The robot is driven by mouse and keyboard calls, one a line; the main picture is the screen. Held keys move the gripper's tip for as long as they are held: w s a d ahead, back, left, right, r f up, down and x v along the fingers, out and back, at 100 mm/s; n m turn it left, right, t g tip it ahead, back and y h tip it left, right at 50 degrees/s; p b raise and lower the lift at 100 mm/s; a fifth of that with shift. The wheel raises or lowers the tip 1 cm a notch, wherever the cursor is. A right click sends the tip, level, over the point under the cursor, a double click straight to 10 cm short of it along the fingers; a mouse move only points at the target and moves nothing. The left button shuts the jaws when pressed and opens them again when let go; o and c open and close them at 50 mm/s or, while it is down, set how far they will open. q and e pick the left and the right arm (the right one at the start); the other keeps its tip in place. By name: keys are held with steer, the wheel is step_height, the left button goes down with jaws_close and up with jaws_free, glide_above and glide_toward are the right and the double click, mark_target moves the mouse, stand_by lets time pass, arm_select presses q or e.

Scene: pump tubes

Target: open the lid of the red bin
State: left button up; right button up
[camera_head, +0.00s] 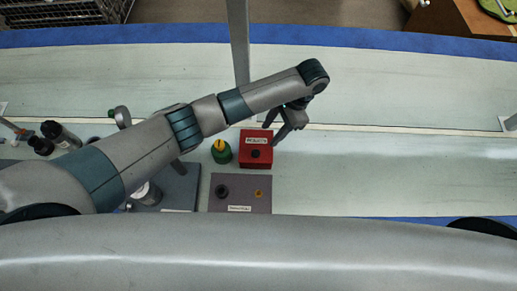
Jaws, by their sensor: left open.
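The red bin (256,161) stands on the pale table near the middle of the view. Its lid (247,147) carries a white label, and a dark round knob (255,154) shows on it. The lid looks closed. My left gripper (272,136) reaches in from the left and hangs at the bin's upper right corner, with its fingers apart and nothing seen between them. I cannot tell whether a finger touches the lid. My right gripper is not in the view.
A green round container with a yellow top (221,151) stands just left of the bin. A grey labelled plate (240,205) lies in front. Dark-capped bottles (60,135) stand at the far left. A grey post (239,45) rises behind. The table right of the bin is clear.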

mark_target(256, 152)
arm_select(q)
steer(key=p+x, duration=0.2)
steer(key=x, duration=0.8)
steer(key=shift+a, duration=0.1)
steer(key=shift+x, duration=0.9)
steer(key=shift+c, duration=0.6)
jaws_close()
